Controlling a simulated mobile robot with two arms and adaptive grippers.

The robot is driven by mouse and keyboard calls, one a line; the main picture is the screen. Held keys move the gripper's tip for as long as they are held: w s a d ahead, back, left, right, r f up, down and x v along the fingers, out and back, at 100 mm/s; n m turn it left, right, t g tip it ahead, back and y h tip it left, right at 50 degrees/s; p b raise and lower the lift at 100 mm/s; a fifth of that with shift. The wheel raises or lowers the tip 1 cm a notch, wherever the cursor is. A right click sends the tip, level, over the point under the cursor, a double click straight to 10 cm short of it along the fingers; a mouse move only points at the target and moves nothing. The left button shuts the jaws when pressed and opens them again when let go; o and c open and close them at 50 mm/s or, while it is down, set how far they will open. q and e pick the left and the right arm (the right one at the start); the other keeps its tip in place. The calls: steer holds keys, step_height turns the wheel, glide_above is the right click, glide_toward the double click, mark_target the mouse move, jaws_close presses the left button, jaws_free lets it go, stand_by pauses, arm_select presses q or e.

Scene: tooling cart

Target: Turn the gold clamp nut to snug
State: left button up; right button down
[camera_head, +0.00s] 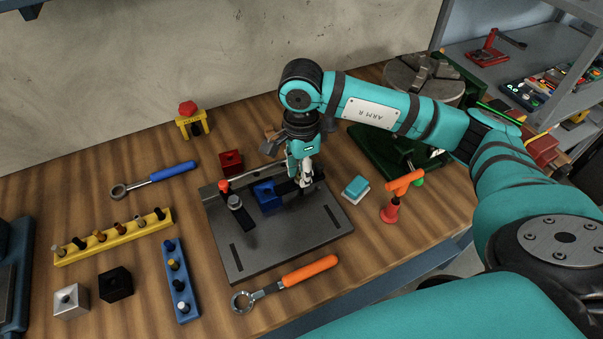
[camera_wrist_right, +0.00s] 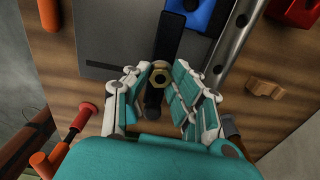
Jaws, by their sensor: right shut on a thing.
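The gold clamp nut (camera_wrist_right: 157,86) shows in the right wrist view as a gold hex ring around a dark stud, on a black clamp bar (camera_wrist_right: 166,46). My right gripper (camera_wrist_right: 158,90) has its fingers on either side of the nut and is shut on it. In the head view my right gripper (camera_head: 304,184) points down at the right part of the grey fixture plate (camera_head: 290,241) and hides the nut. A blue block (camera_head: 267,196) sits on the plate, left of the gripper. My left gripper is not in view.
A second black clamp (camera_head: 242,216) and a red-topped pin (camera_head: 224,187) stand at the plate's left. An orange-handled wrench (camera_head: 308,271) lies in front. A teal-topped block (camera_head: 355,187) and an orange-handled tool (camera_head: 403,184) stand to the right. A blue-handled wrench (camera_head: 172,172) lies back left.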

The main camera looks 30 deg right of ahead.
steer(key=shift+r, duration=0.1)
stand_by(0.3)
steer(key=c, duration=1.1)
jaws_free()
steer(key=shift+c, duration=0.2)
step_height(320, 180, up, 12)
